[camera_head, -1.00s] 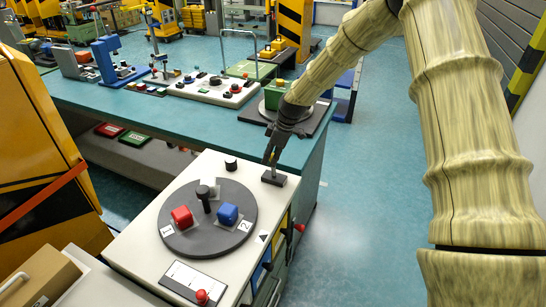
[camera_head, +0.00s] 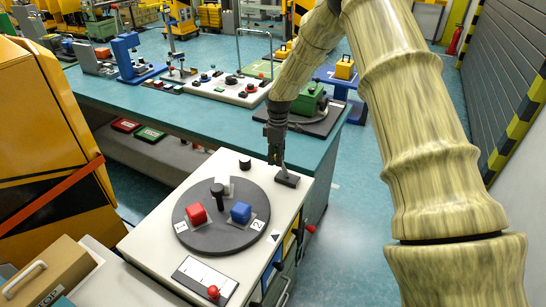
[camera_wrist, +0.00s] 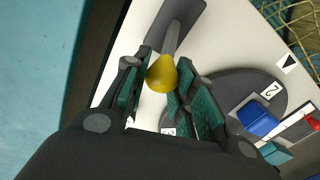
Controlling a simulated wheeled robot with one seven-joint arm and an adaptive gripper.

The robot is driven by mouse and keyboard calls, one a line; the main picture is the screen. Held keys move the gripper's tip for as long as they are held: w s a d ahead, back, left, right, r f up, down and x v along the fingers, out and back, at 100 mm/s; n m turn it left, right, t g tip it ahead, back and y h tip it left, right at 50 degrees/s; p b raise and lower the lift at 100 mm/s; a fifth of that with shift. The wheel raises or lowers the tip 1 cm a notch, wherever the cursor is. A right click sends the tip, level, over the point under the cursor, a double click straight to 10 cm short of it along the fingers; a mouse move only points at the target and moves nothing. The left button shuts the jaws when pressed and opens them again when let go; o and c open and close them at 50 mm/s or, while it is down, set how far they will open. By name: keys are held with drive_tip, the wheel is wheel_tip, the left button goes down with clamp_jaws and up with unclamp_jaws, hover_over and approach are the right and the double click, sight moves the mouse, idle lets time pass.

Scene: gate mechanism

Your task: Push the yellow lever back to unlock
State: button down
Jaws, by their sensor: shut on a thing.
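In the head view my gripper (camera_head: 275,160) is just above and left of the dark lever base (camera_head: 287,180), at the far right corner of the white panel. There the knob is hidden by the fingers, and the rod leans left from the base.
The white panel also carries a grey turntable (camera_head: 222,238) with a red cube (camera_head: 196,214) and a blue cube (camera_head: 241,212), a black knob (camera_head: 245,163) and a red-knobbed slider (camera_head: 213,291). A teal bench (camera_head: 190,120) stands behind. Floor is clear at right.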

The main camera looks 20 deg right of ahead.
drive_tip(key=shift+w, duration=0.15)
drive_tip(key=shift+f, duration=0.1)
drive_tip(key=c, duration=1.1)
unclamp_jaws()
drive_tip(key=shift+f, duration=0.1)
drive_tip(key=shift+c, duration=0.2)
wheel_tip(320, 180, up, 12)
drive_tip(key=shift+w+d, duration=0.25)
drive_tip(key=shift+d, duration=0.1)
